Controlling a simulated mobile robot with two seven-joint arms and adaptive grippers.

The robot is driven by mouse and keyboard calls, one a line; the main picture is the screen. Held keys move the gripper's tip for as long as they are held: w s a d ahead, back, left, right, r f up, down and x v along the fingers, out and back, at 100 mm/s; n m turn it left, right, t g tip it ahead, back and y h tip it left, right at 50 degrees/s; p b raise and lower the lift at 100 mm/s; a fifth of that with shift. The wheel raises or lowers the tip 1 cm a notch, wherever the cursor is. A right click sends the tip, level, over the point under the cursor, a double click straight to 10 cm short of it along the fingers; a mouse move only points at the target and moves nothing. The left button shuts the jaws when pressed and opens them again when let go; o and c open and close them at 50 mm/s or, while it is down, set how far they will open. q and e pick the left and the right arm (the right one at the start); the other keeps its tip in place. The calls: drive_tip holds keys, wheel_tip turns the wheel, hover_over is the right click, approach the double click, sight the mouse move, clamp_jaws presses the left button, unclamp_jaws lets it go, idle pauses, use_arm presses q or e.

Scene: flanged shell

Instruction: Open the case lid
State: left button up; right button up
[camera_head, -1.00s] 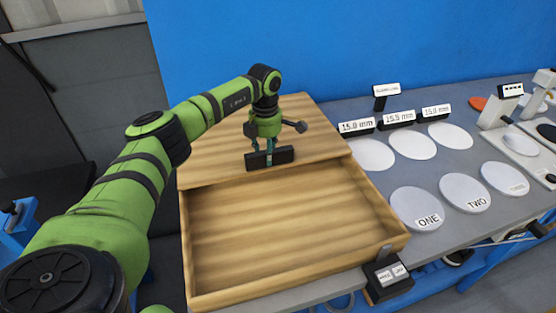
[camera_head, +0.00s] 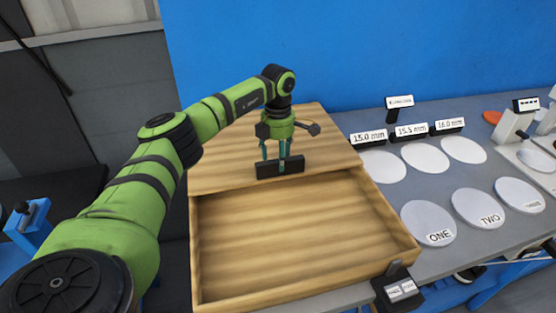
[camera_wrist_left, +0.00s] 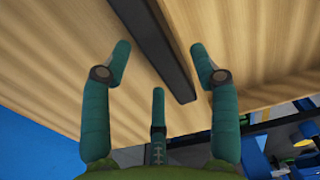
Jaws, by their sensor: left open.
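The wooden case (camera_head: 300,282) stands on the grey bench with its front part open and empty inside. Its wooden lid (camera_head: 222,170) covers the back part of the case. A black bar handle (camera_head: 264,171) sits near the lid's front edge. It also shows as a dark bar in the left wrist view (camera_wrist_left: 158,45). My left gripper (camera_head: 279,160) points down at the handle, its fingers open. In the left wrist view the fingers of my left gripper (camera_wrist_left: 160,55) are spread on both sides of the bar, apart from it. My right gripper is not in view.
White discs, such as the one marked ONE (camera_head: 428,222), and size labels (camera_head: 368,138) lie on the bench (camera_head: 460,250) right of the case. A small black block (camera_head: 398,288) stands at the case's front right corner. A blue wall (camera_head: 380,50) rises behind.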

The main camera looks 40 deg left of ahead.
use_arm(q)
wheel_tip(320, 180, up, 10)
idle(0.3)
idle(0.4)
